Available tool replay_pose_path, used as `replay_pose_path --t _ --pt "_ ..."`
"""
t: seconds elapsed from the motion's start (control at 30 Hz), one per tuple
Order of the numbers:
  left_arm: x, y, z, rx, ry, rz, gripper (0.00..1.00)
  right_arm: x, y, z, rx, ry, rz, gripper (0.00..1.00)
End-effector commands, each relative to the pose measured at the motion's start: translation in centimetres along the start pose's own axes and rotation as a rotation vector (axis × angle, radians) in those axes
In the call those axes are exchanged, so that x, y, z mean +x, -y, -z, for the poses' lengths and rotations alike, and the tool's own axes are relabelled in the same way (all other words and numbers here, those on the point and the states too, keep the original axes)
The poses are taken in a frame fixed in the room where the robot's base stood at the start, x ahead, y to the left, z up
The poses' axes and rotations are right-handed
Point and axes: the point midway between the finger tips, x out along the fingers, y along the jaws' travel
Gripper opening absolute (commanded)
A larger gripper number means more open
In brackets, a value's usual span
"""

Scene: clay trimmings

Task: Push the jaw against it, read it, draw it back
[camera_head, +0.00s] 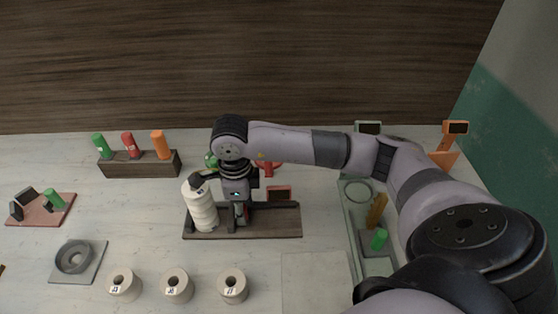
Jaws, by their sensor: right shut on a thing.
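A measuring stand with a dark wooden base (270,228) stands in the middle of the table. A white ribbed clay cylinder (201,212) stands upright at the left end of that base. My right gripper (239,212) points down over the base just right of the cylinder and is shut on the jaw of the stand. The jaw is mostly hidden by the gripper; I cannot tell whether it touches the cylinder. A red-framed readout (279,193) sits at the back of the base; its reading is too small to tell. My left gripper is not in view.
Three numbered cream spools (123,286) stand in front. A wooden rack (140,165) holds green, red and orange cylinders. A grey ring plate (75,260) and a red stand (42,207) are at left. A glass-like tray (352,220) and an orange scale (446,157) are right.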

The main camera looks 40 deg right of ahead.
Motion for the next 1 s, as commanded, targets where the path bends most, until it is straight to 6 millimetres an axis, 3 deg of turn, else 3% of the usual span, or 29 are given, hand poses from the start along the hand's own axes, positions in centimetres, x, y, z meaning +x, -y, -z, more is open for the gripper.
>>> replay_pose_path --t 0.03,1.0 --pt "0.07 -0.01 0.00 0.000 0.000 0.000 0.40 0.54 -1.24 0.08 -0.022 -0.008 -0.031 0.12" --pt "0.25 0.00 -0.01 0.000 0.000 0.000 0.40 0.49 -1.22 0.97 -0.021 -0.009 -0.030 0.12"
